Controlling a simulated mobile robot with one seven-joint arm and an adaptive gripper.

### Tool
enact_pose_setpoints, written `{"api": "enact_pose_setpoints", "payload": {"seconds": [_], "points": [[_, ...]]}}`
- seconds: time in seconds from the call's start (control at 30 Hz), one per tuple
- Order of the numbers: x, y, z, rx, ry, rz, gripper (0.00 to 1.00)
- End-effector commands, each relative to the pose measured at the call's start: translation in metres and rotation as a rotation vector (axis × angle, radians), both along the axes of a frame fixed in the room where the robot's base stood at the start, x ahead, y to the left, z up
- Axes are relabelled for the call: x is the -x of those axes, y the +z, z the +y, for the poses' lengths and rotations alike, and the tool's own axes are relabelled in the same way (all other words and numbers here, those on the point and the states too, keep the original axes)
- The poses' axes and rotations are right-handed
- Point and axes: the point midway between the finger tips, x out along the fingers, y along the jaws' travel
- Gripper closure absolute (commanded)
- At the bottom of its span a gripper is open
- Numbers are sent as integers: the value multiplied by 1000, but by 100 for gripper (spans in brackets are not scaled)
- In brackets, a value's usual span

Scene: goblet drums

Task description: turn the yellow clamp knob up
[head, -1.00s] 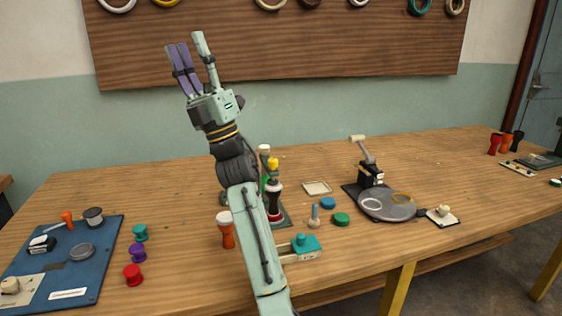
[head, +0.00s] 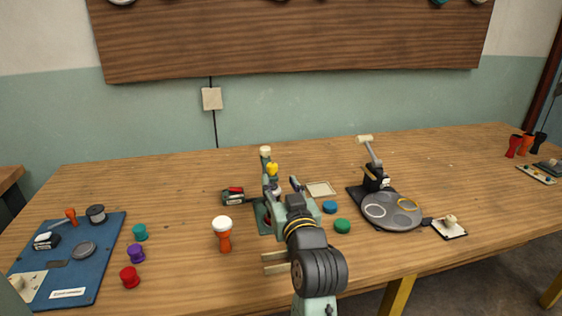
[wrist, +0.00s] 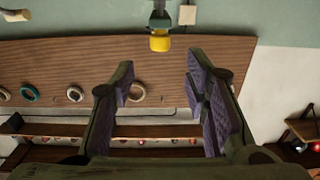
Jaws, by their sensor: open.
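The yellow clamp knob (head: 272,170) is on an upright green clamp stand (head: 265,152) with a cream top, near the middle of the table. In the wrist view the yellow knob (wrist: 160,44) shows at the top centre, beyond the fingertips and between their lines. My gripper (head: 283,187) is just in front of the stand in the head view and hides much of its lower part. In the wrist view my gripper (wrist: 160,75) is open, with nothing between its purple pads. I cannot tell a touch on the knob; a gap shows in the wrist view.
An orange goblet drum with a white top (head: 223,235) stands left of my arm. A small red-and-black device (head: 233,196) lies left of the stand. Blue (head: 329,207) and green (head: 342,226) discs and a grey round plate (head: 390,213) with a lever are to the right.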

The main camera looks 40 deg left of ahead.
Motion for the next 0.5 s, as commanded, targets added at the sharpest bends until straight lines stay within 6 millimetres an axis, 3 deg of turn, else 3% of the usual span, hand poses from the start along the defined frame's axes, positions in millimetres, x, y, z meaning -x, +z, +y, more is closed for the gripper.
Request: {"api": "enact_pose_setpoints", "payload": {"seconds": [0.5], "points": [[-57, 3, 67, -2, -1, -1, 58]]}}
